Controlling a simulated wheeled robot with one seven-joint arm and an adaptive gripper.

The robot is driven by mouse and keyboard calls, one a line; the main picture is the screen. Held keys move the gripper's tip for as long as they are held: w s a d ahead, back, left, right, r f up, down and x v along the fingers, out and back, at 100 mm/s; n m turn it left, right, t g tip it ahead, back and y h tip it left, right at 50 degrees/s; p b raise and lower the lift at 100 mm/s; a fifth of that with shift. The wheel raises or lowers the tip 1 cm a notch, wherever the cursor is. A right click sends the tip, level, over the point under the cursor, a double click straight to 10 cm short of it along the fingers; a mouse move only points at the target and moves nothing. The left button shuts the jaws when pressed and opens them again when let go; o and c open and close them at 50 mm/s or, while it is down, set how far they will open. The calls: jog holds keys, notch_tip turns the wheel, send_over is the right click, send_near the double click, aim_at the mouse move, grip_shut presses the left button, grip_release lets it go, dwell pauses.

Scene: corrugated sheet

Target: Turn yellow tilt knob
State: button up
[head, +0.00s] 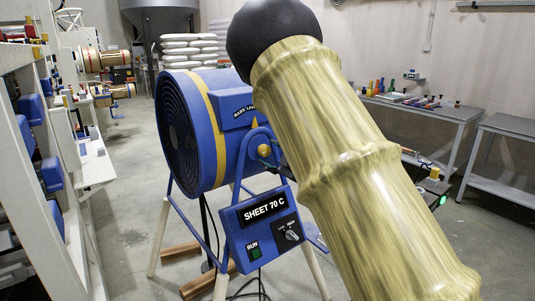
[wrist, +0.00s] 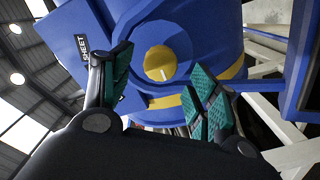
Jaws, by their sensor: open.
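The yellow tilt knob (wrist: 159,63) is a round disc with a pale mark near its lower edge, on the blue side bracket of the fan heater. In the wrist view it shows between and beyond the two fingers of my gripper (wrist: 162,82). The fingers have teal pads and stand apart, with nothing between them. I see no contact with the knob, but the exact gap is unclear. In the head view the knob (head: 264,150) sits on the side of the blue drum heater (head: 185,125). My arm hides most of the gripper there.
A blue control box (head: 266,222) reading "SHEET 70 C" hangs below the drum, with a green RUN button and a dial. The heater's pale legs (head: 159,238) stand on the floor. A white rack (head: 55,135) is at left; grey benches (head: 430,112) are at right.

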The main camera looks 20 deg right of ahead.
jog(key=v, duration=0.8)
jog(key=shift+s+d, duration=0.1)
jog(key=shift+s, duration=0.05)
jog(key=s+f+m+g+h+p, duration=0.1)
jog(key=s+f+m+g+h, duration=0.15)
jog(key=s+f, duration=0.6)
jog(key=s+a+f+m+g+h+p, duration=0.1)
jog(key=s+f+m+g, duration=0.2)
jog(key=f, duration=1.1)
jog(key=s+f+m+g+h+p, duration=0.15)
jog(key=s+f+m, duration=0.35)
jog(key=f, duration=0.6)
jog(key=s+a+f+m+g, duration=0.1)
jog(key=s+a+f+g, duration=0.1)
jog(key=s, duration=1)
jog(key=s+a+f+m+g+p, duration=0.1)
jog(key=s+a+f+m+g, duration=0.1)
jog(key=s+f, duration=0.5)
jog(key=s+a+f+m+g+h+p, duration=0.1)
jog(key=s+a+f+g, duration=0.2)
jog(key=s, duration=1.3)
notch_tip(320, 180, down, 2)
jog(key=g, duration=0.3)
jog(key=shift+s+a, duration=0.15)
jog(key=shift+s, duration=0.2)
